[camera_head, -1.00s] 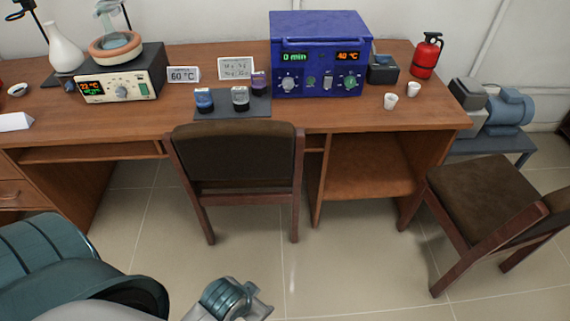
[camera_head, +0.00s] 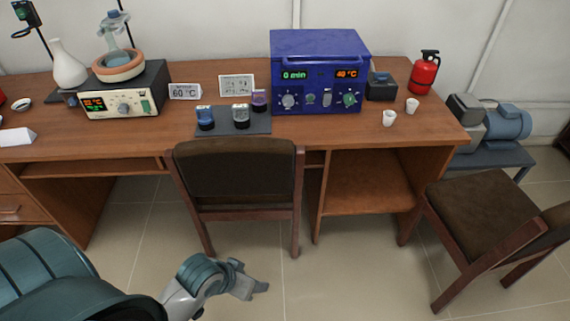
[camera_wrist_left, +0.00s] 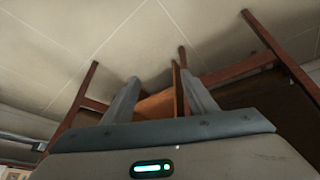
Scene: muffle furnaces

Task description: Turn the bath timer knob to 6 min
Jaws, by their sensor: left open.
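The blue bath (camera_head: 318,72) stands on the desk, right of centre in the head view. Its green display reads 0 min and its orange display reads 40 °C. A light timer knob (camera_head: 288,101) sits below the green display, and a green-toned knob (camera_head: 349,99) sits below the orange one. My left gripper (camera_head: 258,288) is low over the floor, in front of the desk and far from the bath. In the left wrist view its two fingers (camera_wrist_left: 160,98) are apart with nothing between them. My right gripper is not in view.
A brown chair (camera_head: 238,180) stands against the desk front, between my left gripper and the desk (camera_head: 370,140). Another chair (camera_head: 480,210) is at the right. Small jars stand on a dark mat (camera_head: 232,130); white cups (camera_head: 389,118) stand near the desk's right side.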

